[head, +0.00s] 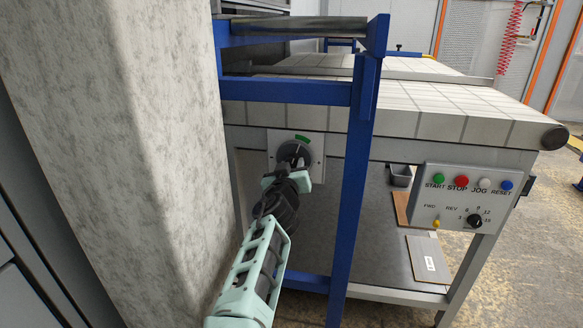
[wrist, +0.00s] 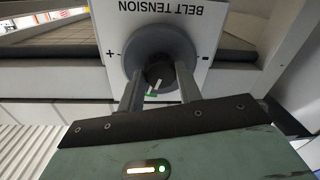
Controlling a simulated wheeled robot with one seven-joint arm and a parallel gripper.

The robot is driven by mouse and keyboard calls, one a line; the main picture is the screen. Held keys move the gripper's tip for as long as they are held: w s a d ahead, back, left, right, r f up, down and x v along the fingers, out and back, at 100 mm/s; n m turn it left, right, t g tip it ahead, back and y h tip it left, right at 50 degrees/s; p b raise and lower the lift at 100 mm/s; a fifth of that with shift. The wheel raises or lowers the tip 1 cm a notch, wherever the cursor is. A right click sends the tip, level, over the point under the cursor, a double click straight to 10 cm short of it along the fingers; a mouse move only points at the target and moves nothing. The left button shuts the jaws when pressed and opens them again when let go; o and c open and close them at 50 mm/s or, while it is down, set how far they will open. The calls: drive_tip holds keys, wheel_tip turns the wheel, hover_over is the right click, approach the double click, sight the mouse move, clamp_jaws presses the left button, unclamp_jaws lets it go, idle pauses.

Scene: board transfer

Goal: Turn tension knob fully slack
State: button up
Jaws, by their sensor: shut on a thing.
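The belt tension knob (head: 296,150) is a dark round knob on a pale plate (head: 317,163) below the conveyor's edge. In the wrist view the knob (wrist: 158,71) shows upside down under the words BELT TENSION, with + at picture left and − at picture right. A white pointer line on it points down in the picture, close to a green mark (wrist: 151,95). My gripper (wrist: 158,78) is shut on the knob, one finger on each side. In the head view my gripper (head: 289,163) covers the lower part of the knob.
A blue frame post (head: 352,200) stands just right of the knob, and a grey pillar (head: 110,150) is close on the left. A control box (head: 450,210) with buttons and a dial hangs at right. A lower shelf (head: 385,245) holds a bin and boards.

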drive_tip(key=n, duration=0.5)
drive_tip(key=shift+r+n, duration=0.1)
drive_tip(key=shift+n, duration=0.2)
drive_tip(key=n+p, duration=0.2)
drive_tip(key=n, duration=0.4)
drive_tip(key=shift+r+g, duration=0.1)
drive_tip(key=shift+g, duration=0.3)
drive_tip(key=n+p, duration=0.2)
drive_tip(key=n, duration=0.4)
drive_tip(key=shift+a+h+p, duration=0.15)
drive_tip(key=shift+h+p, duration=0.25)
drive_tip(key=n+p, duration=0.2)
drive_tip(key=n, duration=0.2)
drive_tip(key=shift+n+h+p, duration=0.3)
drive_tip(key=shift+n, duration=0.4)
drive_tip(key=o, duration=1)
